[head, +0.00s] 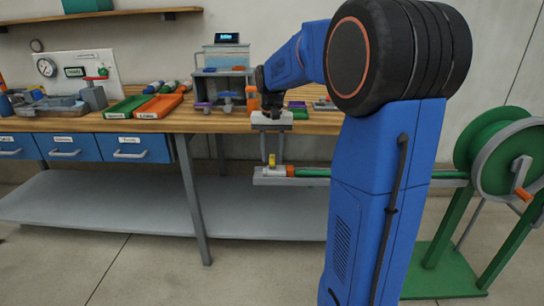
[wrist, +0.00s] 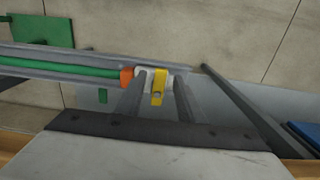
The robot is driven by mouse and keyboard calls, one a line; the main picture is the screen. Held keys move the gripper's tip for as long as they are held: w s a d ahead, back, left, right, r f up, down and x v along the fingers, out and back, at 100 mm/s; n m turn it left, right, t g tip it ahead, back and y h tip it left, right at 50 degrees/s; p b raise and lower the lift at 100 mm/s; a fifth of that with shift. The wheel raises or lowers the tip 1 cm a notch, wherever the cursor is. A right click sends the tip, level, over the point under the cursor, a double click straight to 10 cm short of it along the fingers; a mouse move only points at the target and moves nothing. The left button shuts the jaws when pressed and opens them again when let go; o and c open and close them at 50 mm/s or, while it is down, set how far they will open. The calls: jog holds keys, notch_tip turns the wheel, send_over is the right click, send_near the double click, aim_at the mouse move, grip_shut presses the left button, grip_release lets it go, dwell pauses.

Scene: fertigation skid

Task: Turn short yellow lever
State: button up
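The short yellow lever (head: 272,160) stands up from a small white valve body at the left end of a green pipe, below the bench edge. In the wrist view the yellow lever (wrist: 159,86) shows between the fingertips of my gripper (wrist: 160,92), with a gap on each side. An orange collar (wrist: 127,77) is just left of the valve and also shows in the head view (head: 291,172). My gripper (head: 273,152) points down over the lever, its fingers apart. I cannot tell whether a finger touches the lever.
The green pipe (wrist: 60,69) lies in a grey channel and leads toward a green hose reel (head: 497,150) at the right. The wooden bench (head: 225,121) with trays and tools is behind. A grey lower shelf (head: 120,203) lies beneath.

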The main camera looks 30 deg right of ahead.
jog(key=shift+f, duration=0.3)
grip_shut()
